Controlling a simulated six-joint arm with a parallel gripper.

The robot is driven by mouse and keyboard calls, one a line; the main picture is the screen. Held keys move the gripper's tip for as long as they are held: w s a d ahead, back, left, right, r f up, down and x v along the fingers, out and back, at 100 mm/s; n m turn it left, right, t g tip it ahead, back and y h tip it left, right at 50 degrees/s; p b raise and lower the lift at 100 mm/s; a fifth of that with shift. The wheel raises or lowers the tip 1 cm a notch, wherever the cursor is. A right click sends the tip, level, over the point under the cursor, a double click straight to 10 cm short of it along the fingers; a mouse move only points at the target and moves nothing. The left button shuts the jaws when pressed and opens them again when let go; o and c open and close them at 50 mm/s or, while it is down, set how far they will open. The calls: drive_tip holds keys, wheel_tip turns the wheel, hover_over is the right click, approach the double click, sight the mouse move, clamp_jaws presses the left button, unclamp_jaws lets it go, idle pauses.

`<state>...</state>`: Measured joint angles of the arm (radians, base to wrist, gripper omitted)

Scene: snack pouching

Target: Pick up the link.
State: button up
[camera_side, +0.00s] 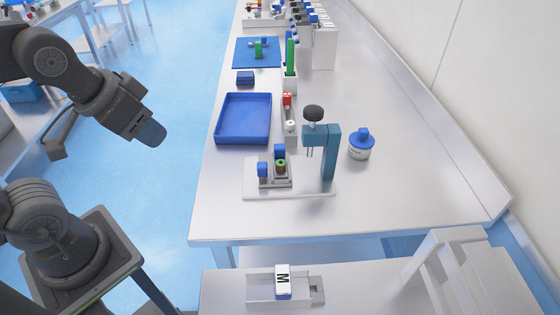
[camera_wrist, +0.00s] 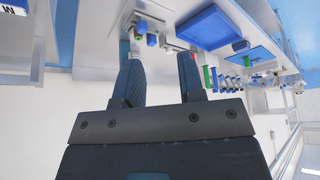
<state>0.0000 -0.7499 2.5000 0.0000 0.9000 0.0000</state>
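My gripper (camera_side: 150,132) hangs in the air left of the table, apart from everything on it. In the wrist view its two fingers (camera_wrist: 163,58) stand apart with nothing held between them. I cannot tell for sure which thing is the link. A small fixture (camera_side: 276,185) on a white base plate (camera_side: 310,193) holds blue blocks (camera_side: 262,169) and a part with a green and red top (camera_side: 281,165). A blue-grey press (camera_side: 330,150) with a dark round knob (camera_side: 313,112) stands beside it. A grey strip behind carries a red piece (camera_side: 287,99) and a white piece (camera_side: 290,126).
A blue tray (camera_side: 219,122) looks empty. Behind it are a dark blue block (camera_side: 245,77), a blue mat (camera_side: 242,59) and a tall green piece (camera_side: 290,58). A blue-lidded jar (camera_side: 360,148) stands right. A block marked M (camera_side: 283,281) sits on the near bench. The table's right front is clear.

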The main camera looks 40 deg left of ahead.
drive_tip(key=shift+o, duration=0.2)
idle(0.6)
drive_tip(key=m+g, duration=0.6)
drive_tip(key=m, duration=0.3)
hover_over(281, 146)
wheel_tip(281, 146, down, 5)
drive_tip(key=f, duration=0.7)
drive_tip(key=shift+a+f, duration=0.2)
drive_tip(key=shift+f, duration=0.15)
drive_tip(key=shift+d+f, duration=0.2)
drive_tip(key=shift+f, duration=2.55)
